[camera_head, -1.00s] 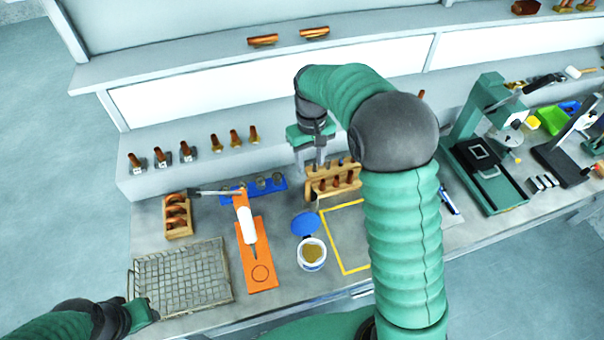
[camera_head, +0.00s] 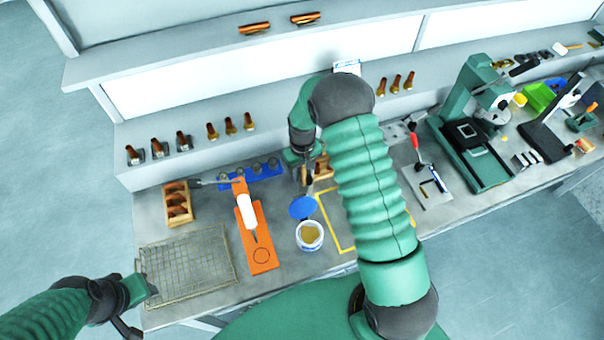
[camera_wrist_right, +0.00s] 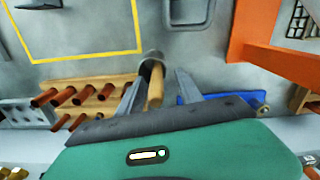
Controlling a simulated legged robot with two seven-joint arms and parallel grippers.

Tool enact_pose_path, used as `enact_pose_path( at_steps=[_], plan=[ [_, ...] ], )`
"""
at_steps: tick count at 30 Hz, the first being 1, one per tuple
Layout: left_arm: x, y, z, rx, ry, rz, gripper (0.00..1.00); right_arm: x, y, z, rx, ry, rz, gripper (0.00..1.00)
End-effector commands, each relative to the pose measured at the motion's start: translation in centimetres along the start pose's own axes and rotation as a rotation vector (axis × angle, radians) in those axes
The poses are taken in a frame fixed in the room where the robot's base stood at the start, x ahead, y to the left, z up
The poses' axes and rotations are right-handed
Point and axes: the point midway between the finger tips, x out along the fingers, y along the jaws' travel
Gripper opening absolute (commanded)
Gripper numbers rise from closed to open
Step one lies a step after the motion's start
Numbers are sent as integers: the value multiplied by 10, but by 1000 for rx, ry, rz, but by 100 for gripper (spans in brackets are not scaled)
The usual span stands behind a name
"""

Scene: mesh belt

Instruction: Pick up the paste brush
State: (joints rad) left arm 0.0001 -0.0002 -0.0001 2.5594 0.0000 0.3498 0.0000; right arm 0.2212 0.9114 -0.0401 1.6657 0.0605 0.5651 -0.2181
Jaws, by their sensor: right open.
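The paste brush, as I take it, has a pale wooden handle (camera_wrist_right: 155,88) and a grey collar, seen in the right wrist view. Its handle points into the gap between the fingers of my right gripper (camera_wrist_right: 158,88). The fingers are apart, one on each side of the handle, with no clear contact. In the head view the right gripper (camera_head: 304,170) is above the bench behind the blue disc, partly hidden by my arm, and the brush is hard to make out. My left gripper (camera_head: 146,290) is by the wire mesh; its jaws are unclear.
A wooden rack with several brown handles (camera_wrist_right: 88,92) stands beside the right gripper. A white tub of paste (camera_head: 309,236), a blue disc (camera_head: 303,207) and an orange board (camera_head: 262,252) are nearby. The wire mesh (camera_head: 190,268) lies front left.

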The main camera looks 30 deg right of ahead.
Motion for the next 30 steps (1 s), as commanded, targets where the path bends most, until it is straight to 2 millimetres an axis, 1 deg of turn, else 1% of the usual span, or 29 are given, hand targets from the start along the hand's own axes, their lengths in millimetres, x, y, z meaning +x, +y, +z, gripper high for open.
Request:
enact_pose_path(
  at_steps=[1,3,9,18,19,30],
  plan=[
    [-5,0,-1,0,0,0,36,5,1,1,1,-2,-1,42],
    [-6,0,-1,0,-1,0,36,12,1,0,1,-1,0,42],
    [-4,0,0,0,-1,0,36,14,1,-2,1,1,0,42],
    [-4,0,-1,0,-1,0,36,14,0,-1,1,1,0,3],
    [-4,0,-1,0,-1,0,36,14,0,-1,1,1,0,0],
    [-4,0,0,0,-1,0,36,14,1,-2,1,1,0,0]
  ],
)
